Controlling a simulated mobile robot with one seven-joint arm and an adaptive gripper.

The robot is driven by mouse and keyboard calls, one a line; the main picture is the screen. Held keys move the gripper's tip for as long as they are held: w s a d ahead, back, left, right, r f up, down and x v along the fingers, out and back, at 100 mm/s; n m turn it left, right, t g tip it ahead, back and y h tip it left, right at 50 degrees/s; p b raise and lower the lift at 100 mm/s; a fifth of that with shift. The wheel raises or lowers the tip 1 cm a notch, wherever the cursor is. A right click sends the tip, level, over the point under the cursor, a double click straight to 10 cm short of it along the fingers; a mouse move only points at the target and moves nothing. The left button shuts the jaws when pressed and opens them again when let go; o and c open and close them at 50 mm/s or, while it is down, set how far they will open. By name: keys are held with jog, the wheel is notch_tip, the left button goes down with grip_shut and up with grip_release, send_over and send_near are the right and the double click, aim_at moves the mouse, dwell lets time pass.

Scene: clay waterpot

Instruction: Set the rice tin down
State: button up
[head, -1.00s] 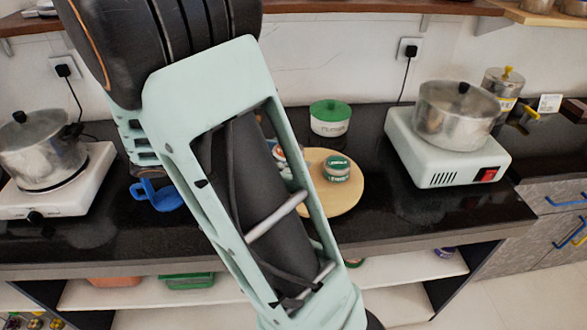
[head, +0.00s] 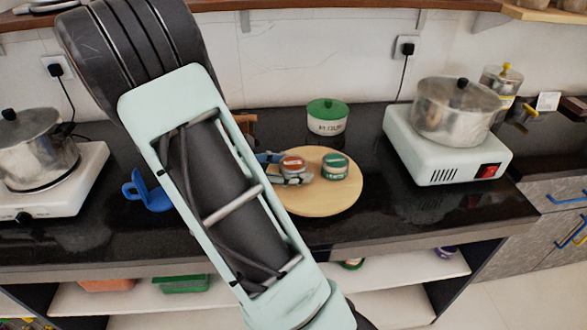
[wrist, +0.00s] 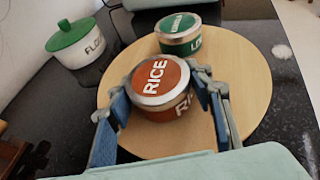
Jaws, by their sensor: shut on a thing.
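The rice tin (wrist: 160,88), round with a red-brown lid marked RICE, is between the fingers of my gripper (wrist: 165,105) in the wrist view. My gripper is shut on it, one blue-padded finger on each side. In the head view the tin (head: 292,165) and my gripper (head: 283,173) are over the left part of the round wooden board (head: 318,205). I cannot tell whether the tin's base touches the board. A green-lidded tin (wrist: 178,34) stands on the board just beyond the rice tin; it also shows in the head view (head: 335,167).
A white canister with a green lid (head: 327,117) stands behind the board. A hotplate with a pot (head: 455,112) is at right, another pot (head: 35,150) at left. A blue object (head: 148,190) lies left of my arm. The dark counter (head: 400,215) is clear right of the board.

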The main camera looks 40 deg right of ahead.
jog(key=o, duration=1.4)
jog(key=shift+f, duration=0.15)
jog(key=shift+r, duration=0.25)
jog(key=p+v, duration=0.2)
jog(key=v, duration=1)
